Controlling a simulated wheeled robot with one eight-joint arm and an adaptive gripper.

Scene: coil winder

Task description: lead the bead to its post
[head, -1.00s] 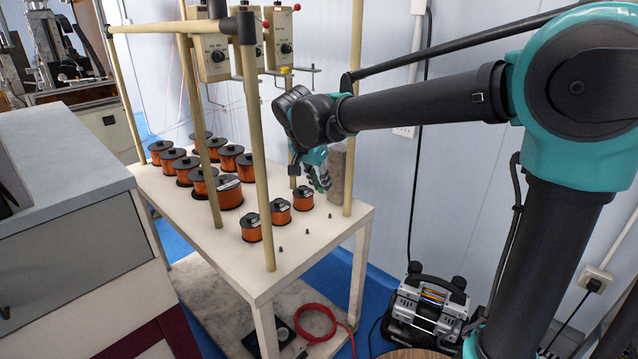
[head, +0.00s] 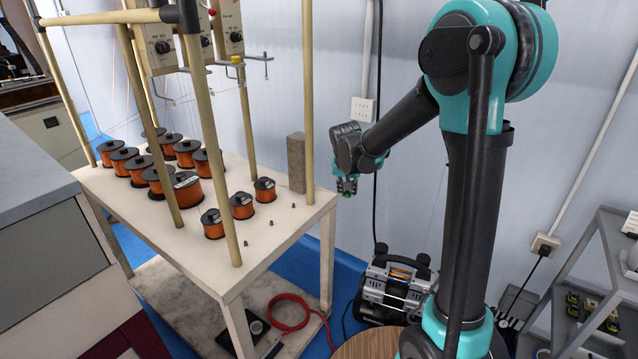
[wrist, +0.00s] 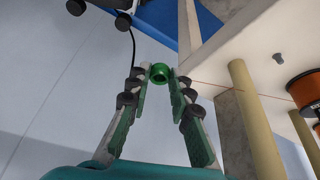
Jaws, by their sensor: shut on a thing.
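My gripper (head: 347,187) is in the air beyond the table's right edge, in front of the wall. In the wrist view my gripper (wrist: 160,78) has its fingertips closed on a small green ring-shaped bead (wrist: 159,73). In the head view the bead is too small to make out clearly. Small dark pegs (head: 275,222) stand on the table's front right part, apart from my gripper. I cannot tell which post belongs to the bead.
The white table (head: 295,225) carries several orange wire spools (head: 187,188), tall tan poles (head: 308,100) and a grey block (head: 297,163). Tension boxes (head: 157,48) hang above. A compressor (head: 393,285) stands on the floor below my gripper. A shelf (head: 590,285) is at right.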

